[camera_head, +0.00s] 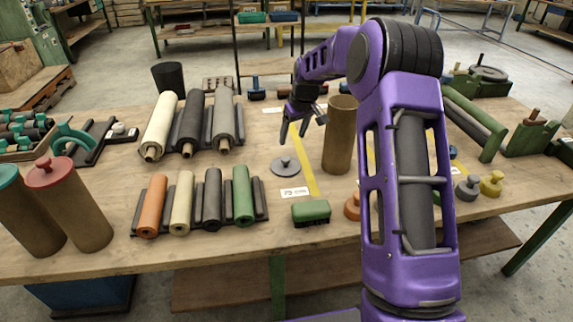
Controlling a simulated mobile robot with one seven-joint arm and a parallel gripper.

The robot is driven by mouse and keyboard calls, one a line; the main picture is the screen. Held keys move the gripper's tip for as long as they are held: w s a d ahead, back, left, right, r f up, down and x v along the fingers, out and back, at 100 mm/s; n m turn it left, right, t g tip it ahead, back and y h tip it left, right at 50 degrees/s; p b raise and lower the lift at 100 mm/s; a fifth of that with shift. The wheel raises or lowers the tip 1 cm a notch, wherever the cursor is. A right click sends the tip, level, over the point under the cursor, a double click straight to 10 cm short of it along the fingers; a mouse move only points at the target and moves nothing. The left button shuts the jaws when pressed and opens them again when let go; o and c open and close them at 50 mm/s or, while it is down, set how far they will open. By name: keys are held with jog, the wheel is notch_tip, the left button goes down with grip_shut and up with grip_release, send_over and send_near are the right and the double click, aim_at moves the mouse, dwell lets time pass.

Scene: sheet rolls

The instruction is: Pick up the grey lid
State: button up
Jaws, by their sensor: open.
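The grey lid (285,167) is a flat round disc with a small knob on top. It lies on the wooden table (330,225) near the middle, left of the yellow line. My gripper (292,140) is open and empty, with its fingers pointing down. It appears just above the lid's knob in the picture, and the fingers do not seem to touch it. The exact height between them is hard to tell from this one view. The whole lid shows.
A tall brown tube (339,140) stands close to the right of the lid. A green brush (311,211) and a white label (294,193) lie in front. Racked large rolls (191,125) and small rolls (212,198) lie to the left. Two lidded tubes (75,205) stand far left.

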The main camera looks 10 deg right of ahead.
send_over(286, 159)
jog(key=s, duration=0.2)
jog(key=f, duration=0.7)
jog(key=shift+d+f, duration=0.25)
jog(key=shift+d, duration=0.05)
jog(key=x, duration=0.5)
jog(key=shift+w+d, duration=0.1)
jog(key=shift+w, duration=0.2)
jog(key=shift+r, duration=0.1)
grip_shut()
